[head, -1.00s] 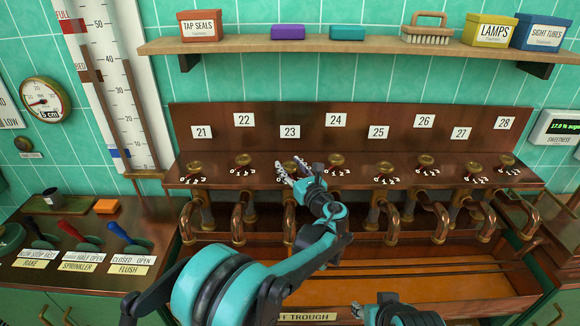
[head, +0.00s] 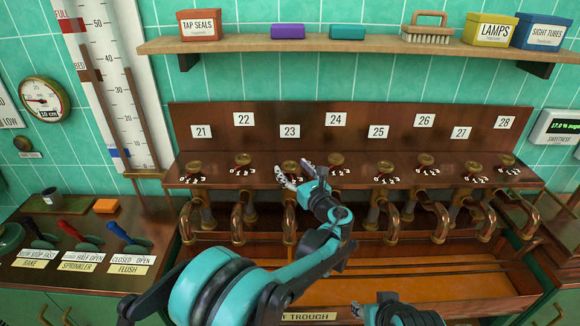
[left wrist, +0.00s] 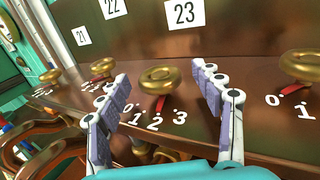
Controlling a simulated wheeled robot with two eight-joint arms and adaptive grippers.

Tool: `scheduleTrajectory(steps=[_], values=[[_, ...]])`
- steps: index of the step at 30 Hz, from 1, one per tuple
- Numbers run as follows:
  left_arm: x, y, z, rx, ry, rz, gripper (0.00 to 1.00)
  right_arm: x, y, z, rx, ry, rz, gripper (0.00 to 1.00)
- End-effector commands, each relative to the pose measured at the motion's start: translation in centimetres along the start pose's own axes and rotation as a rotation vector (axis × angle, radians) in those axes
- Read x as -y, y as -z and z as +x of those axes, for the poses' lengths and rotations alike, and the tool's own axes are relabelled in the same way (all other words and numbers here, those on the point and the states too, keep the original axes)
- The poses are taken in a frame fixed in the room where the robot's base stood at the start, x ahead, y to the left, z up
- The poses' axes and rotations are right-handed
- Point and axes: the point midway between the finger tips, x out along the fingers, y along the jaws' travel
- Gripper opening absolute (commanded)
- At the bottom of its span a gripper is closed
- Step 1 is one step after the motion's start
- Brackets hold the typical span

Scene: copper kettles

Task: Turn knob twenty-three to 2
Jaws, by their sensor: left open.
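Knob twenty-three is a brass ring knob (head: 290,165) under the 23 plate (head: 290,131); it also shows in the left wrist view (left wrist: 163,76). Its red pointer (left wrist: 160,103) points down close to the 2, with 1, 2 and 3 visible.
Similar knobs stand along the wooden ledge, with knob 22 (head: 242,160) and knob 24 (head: 337,160) closest. Copper spouts (head: 238,222) hang below over the trough (head: 420,285). Coloured levers (head: 74,231) are at the left. A round gauge (head: 44,100) reads 10 cm.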

Motion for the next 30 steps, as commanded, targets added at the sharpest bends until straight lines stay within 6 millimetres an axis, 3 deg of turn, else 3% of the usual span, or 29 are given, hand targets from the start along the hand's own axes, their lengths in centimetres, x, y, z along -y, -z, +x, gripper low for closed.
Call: scheduleTrajectory(steps=[6,13,18,30], values=[[0.1,0.0,-5.1,0.000,0.004,0.000,0.66,0.0,0.0,0.0,0.000,0.000,0.000,0.40],[0.0,0.0,-8.8,0.000,0.001,0.000,0.66,0.0,0.0,0.0,0.000,0.000,0.000,0.40],[0.0,0.0,-9.8,0.000,0.001,0.000,0.66,0.0,0.0,0.0,0.000,0.000,0.000,0.40],[0.0,0.0,-9.8,0.000,0.000,0.000,0.66,0.0,0.0,0.0,0.000,0.000,0.000,0.40]])
